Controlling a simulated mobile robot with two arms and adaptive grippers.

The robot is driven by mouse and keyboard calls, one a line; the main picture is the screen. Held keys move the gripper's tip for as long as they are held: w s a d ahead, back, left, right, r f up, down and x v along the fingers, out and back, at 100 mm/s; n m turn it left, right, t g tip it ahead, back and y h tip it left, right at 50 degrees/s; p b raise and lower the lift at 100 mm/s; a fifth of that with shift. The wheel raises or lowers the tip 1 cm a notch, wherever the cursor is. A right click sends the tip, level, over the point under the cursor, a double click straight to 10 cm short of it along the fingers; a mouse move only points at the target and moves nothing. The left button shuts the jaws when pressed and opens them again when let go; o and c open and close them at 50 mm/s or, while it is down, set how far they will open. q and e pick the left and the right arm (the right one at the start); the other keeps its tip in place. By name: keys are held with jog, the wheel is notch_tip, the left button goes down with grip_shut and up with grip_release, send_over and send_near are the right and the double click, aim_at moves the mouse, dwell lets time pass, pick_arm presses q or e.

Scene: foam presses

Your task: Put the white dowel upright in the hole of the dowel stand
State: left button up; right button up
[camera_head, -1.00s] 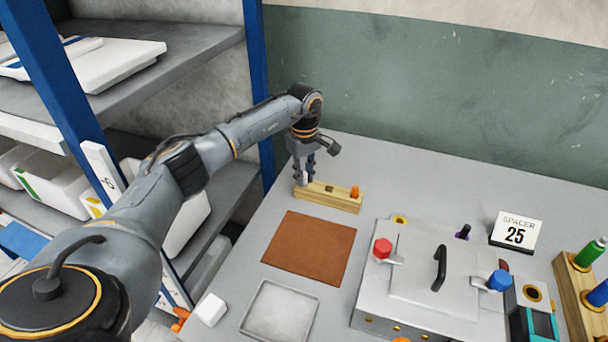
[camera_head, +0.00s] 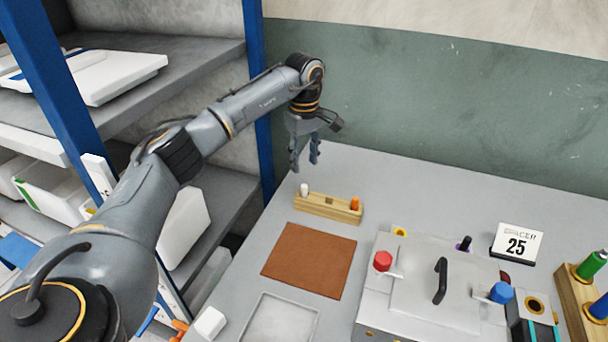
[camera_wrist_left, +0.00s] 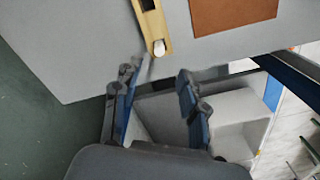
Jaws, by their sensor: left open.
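The wooden dowel stand (camera_head: 328,207) lies on the grey table near its back left edge. The white dowel (camera_head: 304,189) stands upright at the stand's left end, and an orange dowel (camera_head: 354,203) stands at its right end. A dark square spot shows between them. In the left wrist view the white dowel (camera_wrist_left: 159,48) shows end-on at the near end of the stand (camera_wrist_left: 151,22). My left gripper (camera_head: 304,168) is open and empty above the stand's left end, apart from the white dowel. My right gripper is not in view.
A brown mat (camera_head: 309,261) and a grey tray (camera_head: 280,322) lie in front of the stand. A press box (camera_head: 430,290) with red and blue knobs stands to the right, near a sign reading SPACER 25 (camera_head: 515,244). Shelves (camera_head: 170,75) with a blue post are at left.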

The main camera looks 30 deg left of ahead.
pick_arm(q)
notch_tip(320, 180, up, 2)
jog(key=shift+r, duration=0.2)
dwell(0.5)
